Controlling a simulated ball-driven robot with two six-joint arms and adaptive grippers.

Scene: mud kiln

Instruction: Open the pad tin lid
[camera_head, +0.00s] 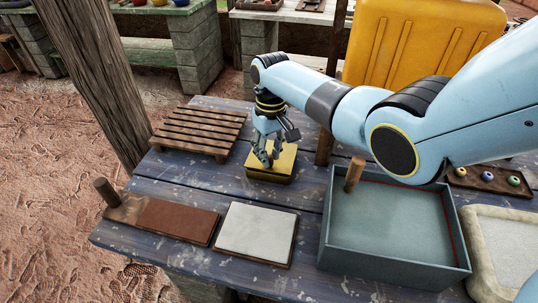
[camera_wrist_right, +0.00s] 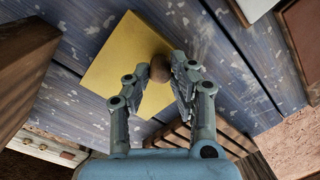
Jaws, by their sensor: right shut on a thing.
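The pad tin (camera_head: 270,176) is a small, low yellow box on the blue-grey plank table, with a flat yellow lid on top. In the right wrist view the lid (camera_wrist_right: 112,62) shows as a yellow square with a round brown knob (camera_wrist_right: 160,68). My right gripper (camera_head: 266,158) reaches down over the tin from above, and its fingers (camera_wrist_right: 157,76) are shut on the knob, one on each side. I cannot tell whether the lid sits fully on the tin or is slightly raised. My left gripper is not in view.
A slatted wooden rack (camera_head: 199,132) stands left of the tin. A white slab (camera_head: 258,229) and a brown board (camera_head: 178,220) lie in front. A deep blue-grey tray (camera_head: 394,271) with an upright wooden peg (camera_head: 354,174) is close on the right. A yellow container (camera_head: 415,40) stands behind.

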